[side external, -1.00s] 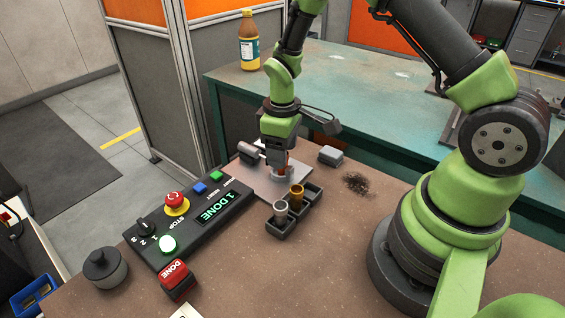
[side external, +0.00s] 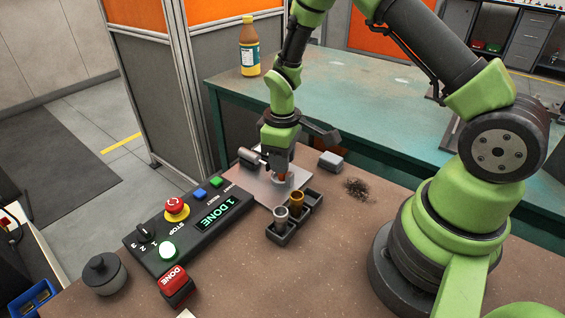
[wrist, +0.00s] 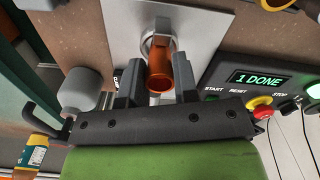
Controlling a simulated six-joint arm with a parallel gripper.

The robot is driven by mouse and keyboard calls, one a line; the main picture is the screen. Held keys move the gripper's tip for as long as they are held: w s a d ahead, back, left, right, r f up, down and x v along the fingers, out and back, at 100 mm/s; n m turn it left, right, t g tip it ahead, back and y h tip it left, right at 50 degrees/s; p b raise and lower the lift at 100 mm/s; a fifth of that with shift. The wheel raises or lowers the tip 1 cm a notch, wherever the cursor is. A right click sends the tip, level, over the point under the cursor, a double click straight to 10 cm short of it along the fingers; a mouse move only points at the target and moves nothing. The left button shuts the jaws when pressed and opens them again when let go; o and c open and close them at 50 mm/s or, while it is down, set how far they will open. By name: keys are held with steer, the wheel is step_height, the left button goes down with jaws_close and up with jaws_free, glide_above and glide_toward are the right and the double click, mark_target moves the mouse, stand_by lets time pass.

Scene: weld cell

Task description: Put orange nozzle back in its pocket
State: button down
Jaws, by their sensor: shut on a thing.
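The orange nozzle (wrist: 158,78) is between the two fingers of my gripper (wrist: 158,90) in the wrist view. My gripper is shut on it. The nozzle's far end is at a grey ring (wrist: 158,42) on a metal plate; I cannot tell whether it sits in the ring or just clear of it. In the side view my gripper (side external: 279,176) is low over the plate (side external: 262,188), and only a bit of orange shows. The dark pocket rack (side external: 283,236) stands in front. It holds a grey nozzle (side external: 281,218) and a brass nozzle (side external: 297,203); its rear pocket looks empty.
A control box (side external: 190,228) with buttons and a display reading "1 DONE" lies left of the plate. A red DONE button (side external: 174,281) and a dark round pot (side external: 104,271) are nearer. A grey block (side external: 331,160) and dark shavings (side external: 357,188) lie right of the plate.

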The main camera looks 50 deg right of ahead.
steer(key=shift+n, duration=0.4)
steer(key=r, duration=0.9)
steer(key=shift+s+a, duration=0.1)
steer(key=shift+s, duration=0.2)
steer(key=s+a+n, duration=0.1)
steer(key=s+n, duration=0.6)
steer(key=shift+n, duration=0.6)
steer(key=shift+s+f, duration=0.15)
steer(key=shift+f, duration=4.9)
steer(key=c, duration=0.9)
jaws_free()
steer(key=shift+f, duration=0.15)
